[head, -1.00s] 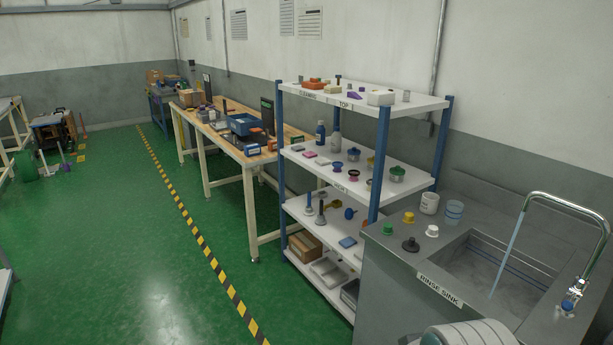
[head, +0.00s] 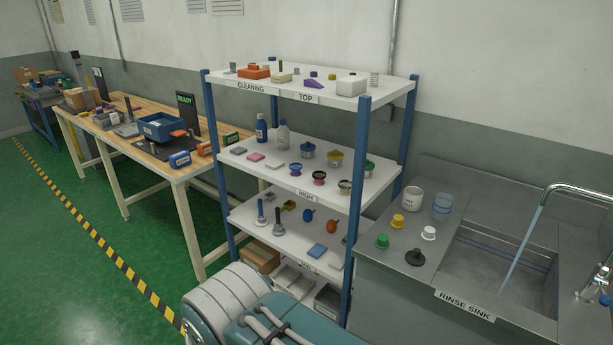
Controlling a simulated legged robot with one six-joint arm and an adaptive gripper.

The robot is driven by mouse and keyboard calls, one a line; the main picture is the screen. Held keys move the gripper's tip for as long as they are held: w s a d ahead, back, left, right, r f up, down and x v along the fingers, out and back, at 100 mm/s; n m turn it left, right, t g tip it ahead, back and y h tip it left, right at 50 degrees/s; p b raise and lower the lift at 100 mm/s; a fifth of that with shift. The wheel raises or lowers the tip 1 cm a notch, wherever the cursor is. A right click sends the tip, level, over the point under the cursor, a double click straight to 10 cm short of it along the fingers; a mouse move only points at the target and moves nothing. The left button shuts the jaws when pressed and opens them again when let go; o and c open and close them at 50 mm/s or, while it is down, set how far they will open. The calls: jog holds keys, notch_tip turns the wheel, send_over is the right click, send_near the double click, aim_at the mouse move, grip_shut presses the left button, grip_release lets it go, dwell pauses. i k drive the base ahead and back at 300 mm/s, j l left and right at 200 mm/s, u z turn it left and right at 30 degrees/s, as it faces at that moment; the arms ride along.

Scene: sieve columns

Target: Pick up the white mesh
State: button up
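I cannot tell for sure which item is the white mesh; no mesh texture shows at this distance. A small flat white pad (head: 275,166) lies on the shelf marked HIGH, beside a pink pad (head: 256,157) and a grey pad (head: 238,151). Another pale flat pad (head: 310,264) lies on the shelf below, near a blue pad (head: 317,251). A white knobbed piece (head: 429,233) stands on the sink counter. My gripper is out of view; only a teal and white part of my arm shows at the bottom, well apart from these.
The rack (head: 362,190) has blue posts and several white shelves holding bottles, cups and knobs. A rinse sink (head: 500,262) with a tap stands at right. A wooden workbench (head: 185,165) stands left of the rack. Green floor (head: 100,260) is clear at left.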

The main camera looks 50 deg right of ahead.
aim_at(344, 186)
jog(key=i+z, duration=0.3)
jog(key=i, duration=0.15)
jog(key=i+z, duration=0.35)
jog(key=i+j+z, duration=0.3)
jog(key=i, duration=0.25)
jog(key=i+l+z, duration=0.15)
jog(key=i+z, duration=0.15)
jog(key=z, duration=0.2)
jog(key=i+z, duration=0.3)
jog(key=z, duration=0.15)
jog(key=i+j+z, duration=0.1)
jog(key=i+z, duration=0.2)
jog(key=z, duration=0.2)
